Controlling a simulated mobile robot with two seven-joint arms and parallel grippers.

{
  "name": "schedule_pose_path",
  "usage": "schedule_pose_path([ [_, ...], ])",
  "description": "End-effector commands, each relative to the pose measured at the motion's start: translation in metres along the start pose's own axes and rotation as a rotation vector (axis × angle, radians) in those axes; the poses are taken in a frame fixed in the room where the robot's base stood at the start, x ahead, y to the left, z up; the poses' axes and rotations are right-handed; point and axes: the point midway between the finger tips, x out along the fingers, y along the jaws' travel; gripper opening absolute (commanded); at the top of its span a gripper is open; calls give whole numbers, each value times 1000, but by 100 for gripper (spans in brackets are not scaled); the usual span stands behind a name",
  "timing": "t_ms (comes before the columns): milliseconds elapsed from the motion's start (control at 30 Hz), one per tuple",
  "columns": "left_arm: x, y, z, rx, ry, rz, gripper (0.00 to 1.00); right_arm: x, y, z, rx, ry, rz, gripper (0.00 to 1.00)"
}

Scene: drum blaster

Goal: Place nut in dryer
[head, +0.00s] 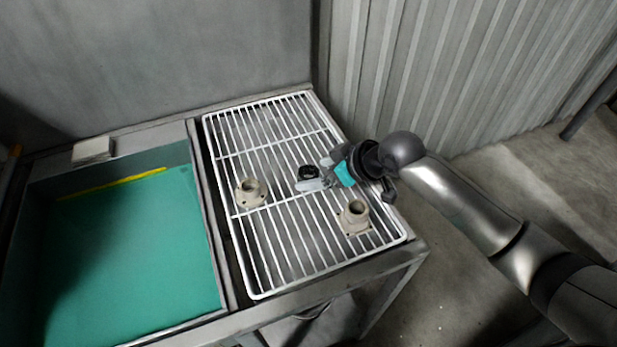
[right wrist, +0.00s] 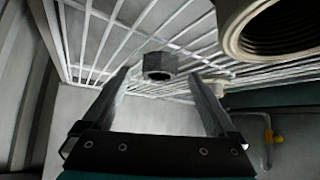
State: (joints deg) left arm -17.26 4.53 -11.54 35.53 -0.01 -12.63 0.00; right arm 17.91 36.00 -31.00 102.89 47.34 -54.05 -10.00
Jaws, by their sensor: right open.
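A dark nut (head: 307,172) is over the white wire rack (head: 236,133), near its middle. In the right wrist view the nut (right wrist: 159,66) looks grey and six-sided, with a round hole. My right gripper (head: 318,175) is open beside it. In the wrist view the nut appears between the fingertips of the right gripper (right wrist: 160,80), with gaps on both sides. I cannot tell whether the nut rests on the wires. Nothing in view can be surely named as the dryer. My left gripper is not in view.
Two beige flanged fittings stand on the rack, one at left (head: 251,192) and one near front right (head: 354,217). A threaded fitting (right wrist: 270,30) looms close in the wrist view. A teal-floored basin (head: 130,260) lies left; a corrugated wall (head: 440,70) rises behind.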

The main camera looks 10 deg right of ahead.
Motion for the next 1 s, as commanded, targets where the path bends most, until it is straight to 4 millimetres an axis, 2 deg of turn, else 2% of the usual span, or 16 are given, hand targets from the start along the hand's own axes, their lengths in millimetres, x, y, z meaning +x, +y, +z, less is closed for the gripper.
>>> schedule_pose_path([
  [133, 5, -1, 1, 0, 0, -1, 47, 14, 0, 0, -1, 1, 1, 92],
  [400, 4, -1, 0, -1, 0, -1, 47, 16, 0, 0, -2, 1, 2, 92],
  [1000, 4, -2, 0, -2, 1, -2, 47, 16, 0, 0, -1, 0, 2, 25],
])
